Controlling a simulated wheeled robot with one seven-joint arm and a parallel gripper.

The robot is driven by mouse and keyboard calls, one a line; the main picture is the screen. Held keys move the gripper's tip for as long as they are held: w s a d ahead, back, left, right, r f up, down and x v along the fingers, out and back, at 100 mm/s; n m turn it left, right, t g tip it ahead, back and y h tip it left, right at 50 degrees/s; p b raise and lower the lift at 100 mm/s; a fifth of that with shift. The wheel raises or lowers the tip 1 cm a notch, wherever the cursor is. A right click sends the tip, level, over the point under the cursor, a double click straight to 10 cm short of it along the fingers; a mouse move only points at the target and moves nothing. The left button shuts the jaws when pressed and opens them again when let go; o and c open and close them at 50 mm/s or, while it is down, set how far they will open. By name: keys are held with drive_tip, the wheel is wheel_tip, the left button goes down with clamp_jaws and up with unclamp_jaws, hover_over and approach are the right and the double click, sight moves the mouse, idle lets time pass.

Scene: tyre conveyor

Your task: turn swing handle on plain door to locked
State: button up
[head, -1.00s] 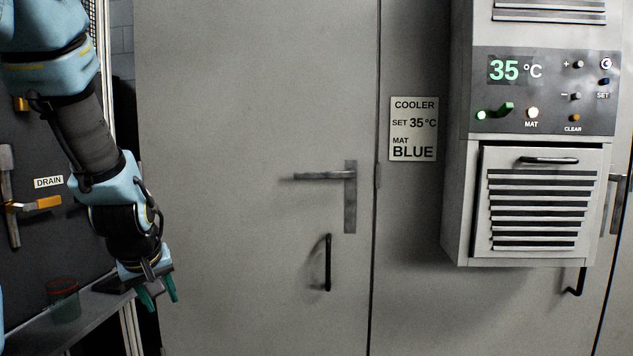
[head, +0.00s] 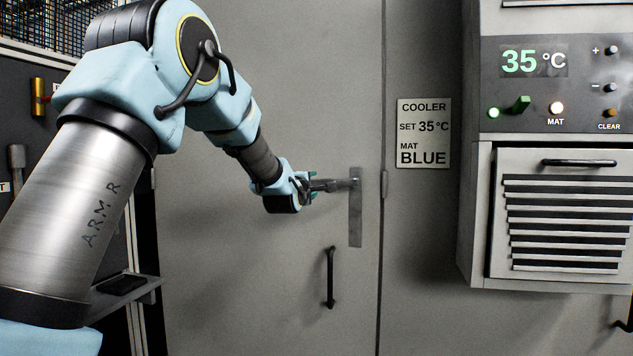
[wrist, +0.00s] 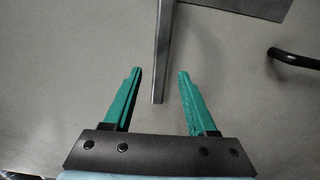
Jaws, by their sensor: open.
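The plain grey door (head: 240,280) carries a metal swing handle (head: 345,185) on an upright backplate (head: 355,225) near its right edge. The handle's lever lies about level, pointing left. My gripper (head: 312,186) is at the lever's free left end. In the wrist view, my gripper (wrist: 157,88) is open, with one green finger on each side of the lever (wrist: 161,60). The lever's end lies between the fingers, and a gap shows on both sides. The backplate (wrist: 235,5) shows at the top of the wrist view.
A black pull bar (head: 330,278) is fixed to the door below the handle and shows at right in the wrist view (wrist: 295,59). A cooler sign (head: 424,133) and a control cabinet (head: 560,210) stand to the right. A dark rack is at left.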

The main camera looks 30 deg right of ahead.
sight(316, 183)
drive_tip(key=p+x, duration=0.1)
drive_tip(key=x, duration=0.4)
drive_tip(key=shift+w+d, duration=0.25)
drive_tip(key=shift+w, duration=0.05)
drive_tip(key=shift+c, duration=0.2)
clamp_jaws()
idle(1.0)
